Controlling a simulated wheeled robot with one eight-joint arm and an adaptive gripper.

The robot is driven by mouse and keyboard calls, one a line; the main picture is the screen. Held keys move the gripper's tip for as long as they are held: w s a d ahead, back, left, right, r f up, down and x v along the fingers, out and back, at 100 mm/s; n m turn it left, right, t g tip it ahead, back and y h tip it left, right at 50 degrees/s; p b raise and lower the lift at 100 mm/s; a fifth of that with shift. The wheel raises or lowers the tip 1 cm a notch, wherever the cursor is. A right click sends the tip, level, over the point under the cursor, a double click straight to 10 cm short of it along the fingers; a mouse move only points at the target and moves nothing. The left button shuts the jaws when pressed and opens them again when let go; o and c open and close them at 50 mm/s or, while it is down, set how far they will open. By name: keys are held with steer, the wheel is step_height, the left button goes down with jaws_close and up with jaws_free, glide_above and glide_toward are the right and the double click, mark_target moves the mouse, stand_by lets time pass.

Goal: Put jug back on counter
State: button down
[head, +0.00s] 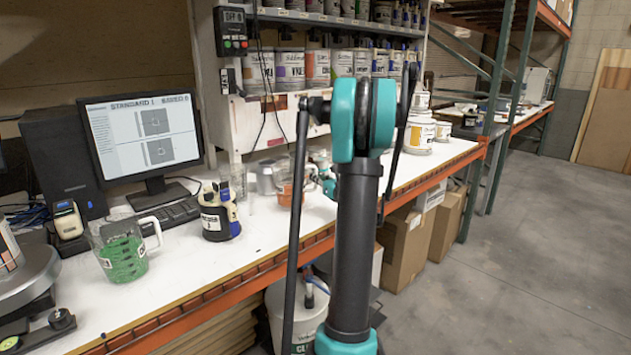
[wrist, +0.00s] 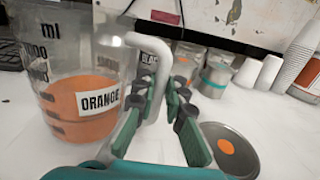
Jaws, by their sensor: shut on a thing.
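The clear measuring jug (wrist: 75,75) holds orange liquid and has an ORANGE label, printed marks and a white handle (wrist: 155,48). It fills the left of the wrist view and is upright or slightly tilted. My gripper (wrist: 168,105) is shut on the jug's handle. In the head view the jug (head: 286,184) is over the white counter (head: 268,222), partly behind my arm. My gripper (head: 328,182) is mostly hidden there. I cannot tell whether the jug's base touches the counter.
A grey lid with an orange dot (wrist: 230,148) lies right of my gripper. Shelves rise behind the counter.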

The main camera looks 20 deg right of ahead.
steer(key=shift+f, duration=0.75)
steer(key=c, duration=1.6)
jaws_free()
steer(key=s, duration=0.4)
steer(key=s+d, duration=0.1)
steer(key=s, duration=0.3)
steer(key=s+d, duration=0.1)
steer(key=s, duration=0.3)
steer(key=shift+d, duration=0.1)
